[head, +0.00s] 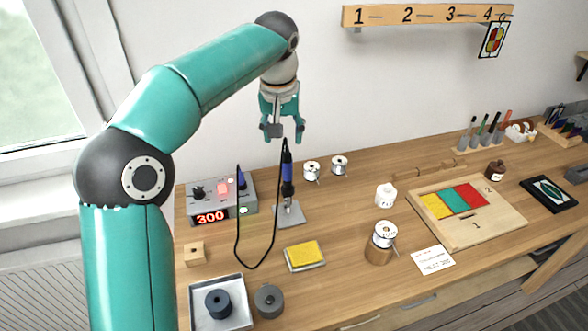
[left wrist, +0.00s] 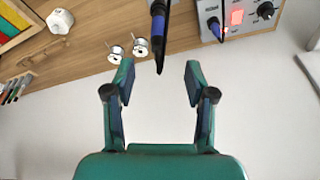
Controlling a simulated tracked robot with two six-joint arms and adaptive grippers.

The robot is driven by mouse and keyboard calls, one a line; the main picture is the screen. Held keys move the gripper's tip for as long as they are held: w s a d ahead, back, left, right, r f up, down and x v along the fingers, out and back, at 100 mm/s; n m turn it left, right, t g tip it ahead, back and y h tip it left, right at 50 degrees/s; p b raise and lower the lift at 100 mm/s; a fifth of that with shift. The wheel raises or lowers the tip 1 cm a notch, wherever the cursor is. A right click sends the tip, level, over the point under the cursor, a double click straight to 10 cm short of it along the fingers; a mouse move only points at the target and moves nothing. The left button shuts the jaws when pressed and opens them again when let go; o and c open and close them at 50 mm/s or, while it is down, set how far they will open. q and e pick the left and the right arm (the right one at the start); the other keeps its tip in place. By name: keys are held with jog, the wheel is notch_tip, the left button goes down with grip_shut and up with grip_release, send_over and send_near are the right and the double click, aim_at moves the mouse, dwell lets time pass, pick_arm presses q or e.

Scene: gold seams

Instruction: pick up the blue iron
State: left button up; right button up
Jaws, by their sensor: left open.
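The blue iron (head: 287,167) stands upright in its grey stand (head: 289,214) on the bench, with a black cord looping from its top towards the station. My left gripper (head: 283,138) is above the iron's top end, open and empty. In the left wrist view the iron (left wrist: 159,27) shows at the top, in line with the gap between the open fingers (left wrist: 158,80), and its lower part is cut off by the frame. I cannot tell whether the cord touches a finger. My right gripper is not in view.
A soldering station (head: 222,198) reading 300 stands left of the iron. Two white spools (head: 311,170) stand to its right, and a yellow sponge (head: 304,254) lies in front. A wooden board with coloured tiles (head: 468,215) lies farther right. A numbered rail (head: 425,15) is on the wall.

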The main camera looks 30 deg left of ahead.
aim_at(288, 167)
pick_arm(q)
jog(key=x, duration=1)
jog(key=shift+d, duration=0.25)
jog(key=f, duration=0.1)
jog(key=w+f+p, duration=0.1)
jog(key=w+a+f, duration=0.1)
jog(key=f, duration=0.1)
jog(key=shift+a, duration=0.1)
jog(key=shift+w+f, duration=0.15)
jog(key=shift+f, duration=0.25)
grip_shut()
